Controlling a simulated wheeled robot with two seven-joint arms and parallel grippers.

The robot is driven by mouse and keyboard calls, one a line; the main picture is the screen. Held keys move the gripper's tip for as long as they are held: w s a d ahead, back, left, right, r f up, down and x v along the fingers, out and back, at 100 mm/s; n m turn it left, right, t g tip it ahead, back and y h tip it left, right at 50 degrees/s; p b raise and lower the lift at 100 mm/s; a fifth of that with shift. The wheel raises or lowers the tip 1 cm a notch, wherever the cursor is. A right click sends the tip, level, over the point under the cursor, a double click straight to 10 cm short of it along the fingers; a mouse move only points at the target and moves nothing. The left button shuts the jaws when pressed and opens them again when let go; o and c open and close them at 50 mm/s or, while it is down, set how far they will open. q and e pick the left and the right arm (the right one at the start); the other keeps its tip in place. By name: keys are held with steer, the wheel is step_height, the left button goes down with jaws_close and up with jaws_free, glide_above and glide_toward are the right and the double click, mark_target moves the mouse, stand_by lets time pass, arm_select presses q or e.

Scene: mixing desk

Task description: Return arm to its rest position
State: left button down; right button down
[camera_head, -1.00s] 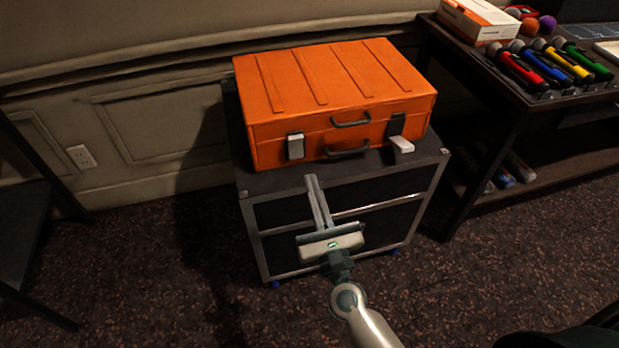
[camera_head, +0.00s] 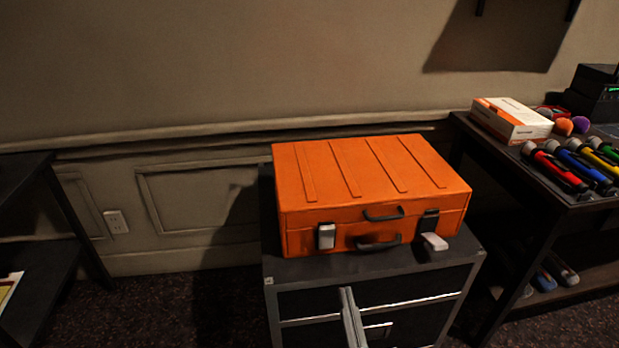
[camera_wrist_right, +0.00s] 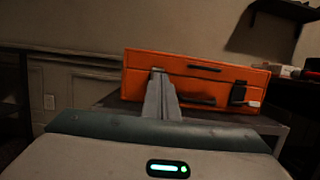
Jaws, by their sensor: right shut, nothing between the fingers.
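My right gripper (camera_head: 352,318) shows at the bottom of the head view, in front of the black cabinet. Its two fingers are together with nothing between them. In the right wrist view the shut fingers (camera_wrist_right: 161,97) point towards the orange case (camera_wrist_right: 205,82). The orange case (camera_head: 370,178) lies closed on the cabinet top, beyond the gripper and apart from it as far as I can see. Its left latch (camera_head: 326,236) lies flat against the front, and its right latch (camera_head: 434,242) sticks outward. The rest of my right arm is out of the head view. My left gripper is not in view.
The black cabinet (camera_head: 274,271) stands against the wall. At right, a dark table (camera_head: 541,172) holds several coloured microphones (camera_head: 560,166) and a white-orange box (camera_head: 511,120). A dark shelf (camera_head: 30,240) stands at far left. Carpet between shelf and cabinet is clear.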

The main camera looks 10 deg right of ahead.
steer(key=shift+a, duration=0.1)
